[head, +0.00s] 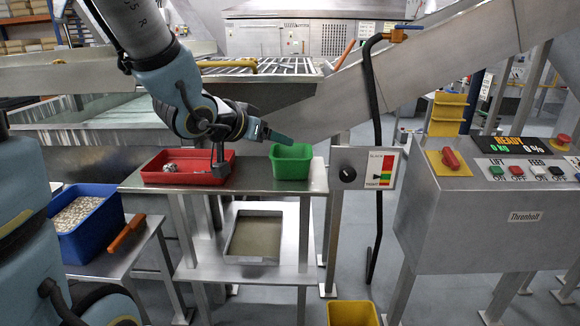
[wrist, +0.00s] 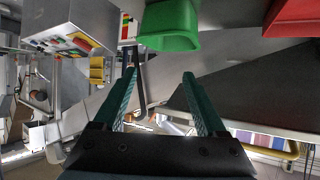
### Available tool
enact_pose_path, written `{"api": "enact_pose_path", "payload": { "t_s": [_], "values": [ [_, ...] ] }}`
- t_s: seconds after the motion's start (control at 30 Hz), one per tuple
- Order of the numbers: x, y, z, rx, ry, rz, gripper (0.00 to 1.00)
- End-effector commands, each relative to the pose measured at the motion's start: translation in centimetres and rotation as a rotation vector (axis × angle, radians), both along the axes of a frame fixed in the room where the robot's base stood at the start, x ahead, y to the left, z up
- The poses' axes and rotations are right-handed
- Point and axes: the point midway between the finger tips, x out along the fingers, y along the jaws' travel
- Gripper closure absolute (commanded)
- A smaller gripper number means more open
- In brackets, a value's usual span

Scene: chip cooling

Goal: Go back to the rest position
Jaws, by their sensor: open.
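My gripper (wrist: 160,100) is open and empty in the wrist view, its two teal fingers apart with nothing between them. In the head view my gripper (head: 280,137) is raised above the steel stand, near the back edge of the green bin. My arm reaches in from the upper left.
The stand (head: 258,184) carries a red tray (head: 185,180) with small items and a green bin (head: 291,165). A blue bin (head: 98,226) of pale pieces and an orange-handled tool (head: 127,233) sit at left. A control box (head: 480,215), black hose (head: 375,130) and yellow bin (head: 352,313) stand right.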

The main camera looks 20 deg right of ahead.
Motion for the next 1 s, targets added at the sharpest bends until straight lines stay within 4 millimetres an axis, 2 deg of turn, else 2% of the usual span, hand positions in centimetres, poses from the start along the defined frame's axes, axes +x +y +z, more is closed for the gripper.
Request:
{"api": "enact_pose_path", "payload": {
  "t_s": [0.33, 0.47, 0.57, 0.63, 0.7, 0.77, 0.83, 0.9, 1.0],
  "values": [
    [0.0, 0.0, 0.0, 0.002, 0.0, 0.002, 0.26],
    [1.2, 1.8, -0.8, 0.041, 0.018, 0.065, 0.26],
    [3.0, 5.9, -2.7, 0.125, 0.072, 0.197, 0.26],
    [4.0, 10.1, -4.4, 0.204, 0.139, 0.319, 0.26],
    [4.2, 14.6, -6.3, 0.286, 0.235, 0.446, 0.26],
    [3.4, 18.3, -7.8, 0.35, 0.335, 0.544, 0.26],
    [1.8, 22.0, -9.4, 0.41, 0.464, 0.643, 0.26],
    [-0.1, 24.5, -10.4, 0.447, 0.587, 0.711, 0.26],
    [-2.5, 26.4, -11.2, 0.471, 0.725, 0.766, 0.26]
  ]
}}
